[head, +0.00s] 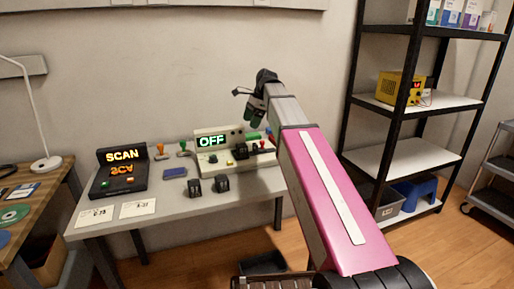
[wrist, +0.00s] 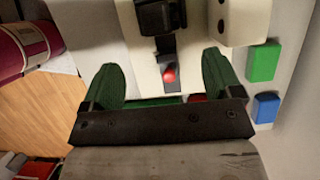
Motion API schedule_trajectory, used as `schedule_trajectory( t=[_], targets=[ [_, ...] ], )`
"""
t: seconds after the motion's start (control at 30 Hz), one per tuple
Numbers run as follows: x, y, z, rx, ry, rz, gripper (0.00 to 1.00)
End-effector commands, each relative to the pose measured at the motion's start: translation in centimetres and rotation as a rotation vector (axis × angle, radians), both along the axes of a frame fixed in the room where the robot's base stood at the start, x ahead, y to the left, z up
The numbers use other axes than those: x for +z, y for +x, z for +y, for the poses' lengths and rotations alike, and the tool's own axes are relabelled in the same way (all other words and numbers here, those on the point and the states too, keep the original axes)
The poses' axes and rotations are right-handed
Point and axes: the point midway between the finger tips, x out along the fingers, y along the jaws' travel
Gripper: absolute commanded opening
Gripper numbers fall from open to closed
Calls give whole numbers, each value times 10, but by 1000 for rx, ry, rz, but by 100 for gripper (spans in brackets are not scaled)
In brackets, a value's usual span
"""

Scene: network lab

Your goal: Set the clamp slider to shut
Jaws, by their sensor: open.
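My gripper (wrist: 160,72) is open, with its two green fingers spread apart in the wrist view. A small red knob (wrist: 169,75) on a black track lies between the fingertips in the picture, with a gap on each side. The track runs from a black block (wrist: 157,17) on a pale surface. This looks like the clamp slider, but no label is readable. I cannot tell how far the knob is below the fingers. In the head view my gripper (head: 256,107) hangs over the back right of the table, and my arm hides part of that corner.
A cream console reading OFF (head: 212,157) and a black box reading SCAN (head: 124,181) stand on the grey table (head: 170,217). A white block (wrist: 240,12), green block (wrist: 263,62) and blue block (wrist: 265,107) sit close right of the gripper. A shelf (head: 385,160) stands right.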

Motion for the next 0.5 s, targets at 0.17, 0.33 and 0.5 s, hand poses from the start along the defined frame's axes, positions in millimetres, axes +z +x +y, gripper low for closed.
schedule_trajectory(
  t=[0.17,0.33,0.5],
  targets=[
    [0,0,0,0,0,0,85],
    [0,0,0,0,0,0,85],
    [0,2,-4,1,-39,-13,51]
  ],
)
